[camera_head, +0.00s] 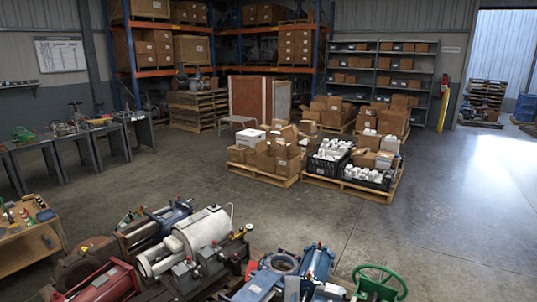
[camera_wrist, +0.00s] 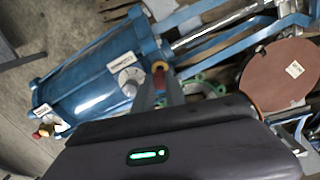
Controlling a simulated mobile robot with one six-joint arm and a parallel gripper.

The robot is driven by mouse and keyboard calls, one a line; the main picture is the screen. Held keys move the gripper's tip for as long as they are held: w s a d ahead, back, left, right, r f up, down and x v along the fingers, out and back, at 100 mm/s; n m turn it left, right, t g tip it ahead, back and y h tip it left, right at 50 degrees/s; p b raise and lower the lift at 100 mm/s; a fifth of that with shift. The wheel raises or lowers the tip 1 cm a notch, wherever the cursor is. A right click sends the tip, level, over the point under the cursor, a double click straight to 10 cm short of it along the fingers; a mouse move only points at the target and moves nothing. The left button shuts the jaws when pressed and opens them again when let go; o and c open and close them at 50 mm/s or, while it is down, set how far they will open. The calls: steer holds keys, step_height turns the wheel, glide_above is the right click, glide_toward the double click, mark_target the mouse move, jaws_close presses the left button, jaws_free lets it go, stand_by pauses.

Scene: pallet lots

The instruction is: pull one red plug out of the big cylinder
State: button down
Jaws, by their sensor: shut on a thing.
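In the wrist view a big blue cylinder (camera_wrist: 90,80) lies slantwise on a pallet, its rod (camera_wrist: 215,30) running to the upper right. A red plug with a brass-yellow part (camera_wrist: 45,131) sits at its lower left end. A pale round port (camera_wrist: 130,77) faces me near its other end. My gripper (camera_wrist: 161,76) is shut on a second red plug (camera_wrist: 159,66), just right of this port. The fingers partly hide this plug, and I cannot tell whether it is still seated. My gripper does not show in the head view.
A brown disc (camera_wrist: 279,75) and green-rimmed part (camera_wrist: 208,90) lie right of the fingers. In the head view, a white cylinder (camera_head: 203,229), blue cylinders (camera_head: 317,262) and a green handwheel (camera_head: 378,281) crowd the foreground. Loaded pallets (camera_head: 352,191) stand mid-floor; the right floor is clear.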

steer(key=shift+a+r+p, duration=0.1)
steer(key=shift+r+p, duration=0.85)
steer(key=shift+r, duration=0.3)
